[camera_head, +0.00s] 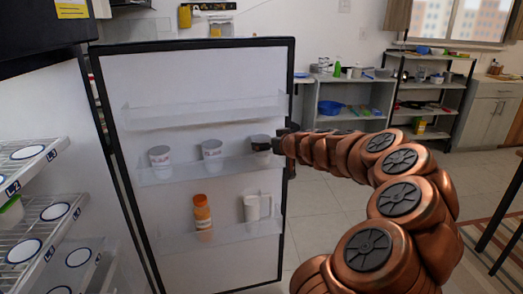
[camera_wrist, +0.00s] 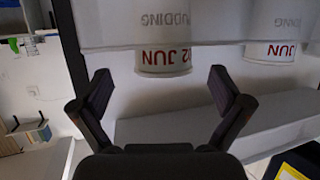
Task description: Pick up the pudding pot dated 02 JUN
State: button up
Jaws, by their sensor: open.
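Three white pots stand in a row on the middle door shelf in the head view: a left pot (camera_head: 160,155), a middle pot (camera_head: 212,149) and a right pot (camera_head: 260,143). My gripper (camera_head: 280,143) is beside the right pot. In the wrist view, my gripper (camera_wrist: 160,82) is open and empty. A pot with upside-down grey PUDDING and red lettering (camera_wrist: 164,60) is in line with the gap between its fingers. The lettering ends in 2 JUN; its first digit is hard to read at the curve. Another pot marked JUN (camera_wrist: 271,50) is to the right.
The open fridge door (camera_head: 110,90) has a raised shelf lip (camera_head: 190,172) in front of the pots. An orange-capped bottle (camera_head: 203,215) and a white jug (camera_head: 257,206) stand on the shelf below. Wire racks (camera_head: 40,215) are at the left.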

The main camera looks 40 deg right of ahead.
jog(key=w, duration=0.1)
jog(key=w+f, duration=0.2)
jog(key=shift+w+d+f, duration=0.1)
jog(key=shift+w+d, duration=0.1)
jog(key=shift+d, duration=0.05)
jog(key=shift+w+d+f+p, duration=0.15)
jog(key=shift+w+p, duration=0.15)
jog(key=shift+w, duration=0.2)
jog(key=c, duration=1.4)
